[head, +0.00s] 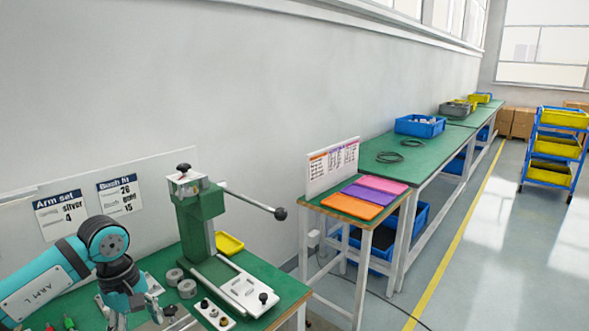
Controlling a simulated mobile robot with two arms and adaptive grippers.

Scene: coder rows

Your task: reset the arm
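A green bench press (200,215) stands on the green workbench (156,262) in the lower left. Its silver lever arm (250,199) sticks out to the right, sloping slightly down to a black knob (280,214). My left arm, teal and marked "ARM L", comes in from the left. My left gripper (140,314) is low in the picture, left of the press and apart from the lever. Its fingers are partly cut off by the bottom edge, so its opening is unclear. My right gripper is not in view.
Grey rings (187,288) and a plate with knobs (214,313) lie by the press; a yellow tray (229,244) is behind it. Signs (119,196) hang on the back panel. A side table (318,206) holds coloured mats. Floor is open beyond the yellow line (452,250).

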